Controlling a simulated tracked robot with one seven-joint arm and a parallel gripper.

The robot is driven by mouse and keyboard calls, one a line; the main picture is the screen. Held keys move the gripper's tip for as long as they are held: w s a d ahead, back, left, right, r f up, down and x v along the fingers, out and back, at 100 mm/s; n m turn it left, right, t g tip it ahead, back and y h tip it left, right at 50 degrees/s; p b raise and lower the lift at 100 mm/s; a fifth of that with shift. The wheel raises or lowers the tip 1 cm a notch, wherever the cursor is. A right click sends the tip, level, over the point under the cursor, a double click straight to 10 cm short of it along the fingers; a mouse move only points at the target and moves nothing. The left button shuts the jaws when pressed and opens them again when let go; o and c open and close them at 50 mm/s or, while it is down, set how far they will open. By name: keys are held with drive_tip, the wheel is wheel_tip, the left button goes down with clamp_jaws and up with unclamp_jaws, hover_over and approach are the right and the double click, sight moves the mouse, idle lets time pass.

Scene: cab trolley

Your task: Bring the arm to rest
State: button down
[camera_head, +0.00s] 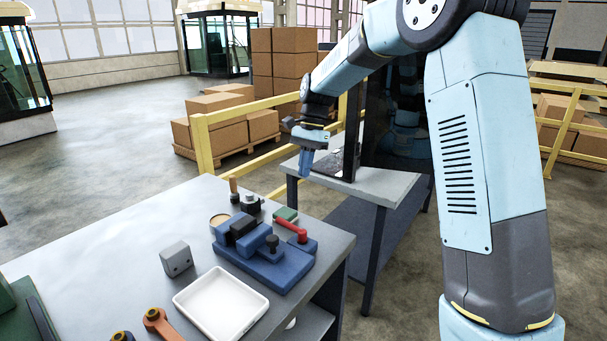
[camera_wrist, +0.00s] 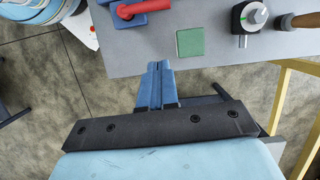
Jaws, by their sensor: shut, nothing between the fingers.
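My gripper (camera_head: 306,160) hangs at the end of my light-blue arm, pointing down beyond the far right edge of the grey workbench (camera_head: 110,232). Its blue fingers are together and hold nothing. In the wrist view the shut fingers (camera_wrist: 157,72) lie over the gap beside the bench edge, with floor below. A green block (camera_head: 286,214) is the bench item closest to the fingers; it shows in the wrist view as a flat green square (camera_wrist: 190,42). The gripper touches nothing that I can see.
A second grey table (camera_head: 378,188) stands behind my gripper. Yellow rails (camera_head: 235,114) and stacked boxes (camera_head: 275,65) lie beyond.

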drive_tip(key=s+d+r+n+t, duration=0.2)
drive_tip(key=s+d+r, duration=0.25)
drive_tip(key=s, duration=0.35)
drive_tip(key=s+d+r+n+t+h, duration=0.1)
drive_tip(key=s+d+r+t, duration=0.1)
drive_tip(key=s+d+r, duration=0.35)
drive_tip(key=s+d+r+n+t, duration=0.2)
drive_tip(key=s+d, duration=0.4)
drive_tip(key=s, duration=0.4)
drive_tip(key=s+d+f+n+t+h, duration=0.1)
drive_tip(key=s+d, duration=0.3)
drive_tip(key=s, duration=0.6)
drive_tip(key=shift+d+f+n+t, duration=0.25)
drive_tip(key=shift+f+n+t, duration=0.25)
drive_tip(key=shift+n+t, duration=0.15)
